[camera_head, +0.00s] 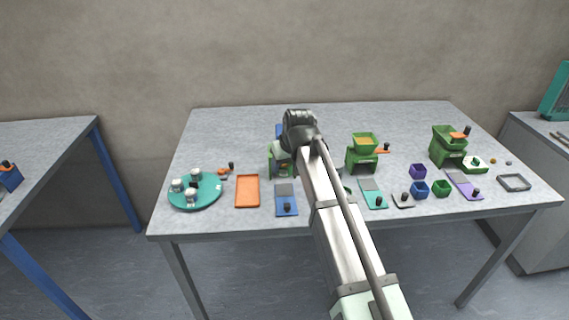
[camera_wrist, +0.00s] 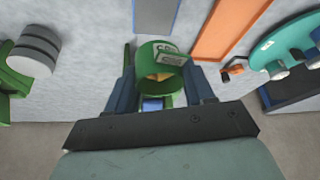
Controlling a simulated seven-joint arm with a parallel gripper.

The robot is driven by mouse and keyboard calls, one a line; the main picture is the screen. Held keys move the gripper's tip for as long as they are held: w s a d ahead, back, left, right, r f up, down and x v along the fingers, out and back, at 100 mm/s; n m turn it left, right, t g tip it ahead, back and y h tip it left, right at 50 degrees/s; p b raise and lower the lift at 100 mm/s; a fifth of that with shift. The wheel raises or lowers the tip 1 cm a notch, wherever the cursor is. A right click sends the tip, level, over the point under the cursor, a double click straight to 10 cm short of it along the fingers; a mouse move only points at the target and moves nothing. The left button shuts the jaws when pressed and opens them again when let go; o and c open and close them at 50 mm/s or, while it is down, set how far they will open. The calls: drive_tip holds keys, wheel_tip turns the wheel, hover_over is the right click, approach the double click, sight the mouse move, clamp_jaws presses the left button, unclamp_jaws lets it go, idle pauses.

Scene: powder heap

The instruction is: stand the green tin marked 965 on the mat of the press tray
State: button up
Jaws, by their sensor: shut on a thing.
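My gripper (camera_wrist: 160,95) is shut on a green round tin (camera_wrist: 146,52), seen between its two dark blue fingers in the wrist view. A pale label with dark marks shows on the tin's side; I cannot read its number. Something tan shows in or just below the tin, and a small blue thing lies lower between the fingers. In the head view my gripper (camera_head: 287,150) is over the middle-left of the table, and my arm hides much there. A green thing (camera_head: 272,160) shows beside it. I cannot make out for certain the press tray or its mat.
A blue board with a grey panel (camera_head: 286,198), an orange tray (camera_head: 247,204) and a teal round tray (camera_head: 207,203) with pale jars stand left. A green hopper machine (camera_head: 354,161) stands right of my arm, another (camera_head: 446,150) farther right. A grey ribbed cylinder (camera_wrist: 36,50) is near my gripper.

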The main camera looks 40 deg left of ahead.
drive_tip(key=shift+f, duration=3.1)
drive_tip(key=shift+f, duration=0.45)
drive_tip(key=o, duration=1.2)
drive_tip(key=shift+o, duration=0.5)
drive_tip(key=shift+o, duration=1.3)
drive_tip(key=shift+r, duration=0.1)
drive_tip(key=shift+r, duration=3.4)
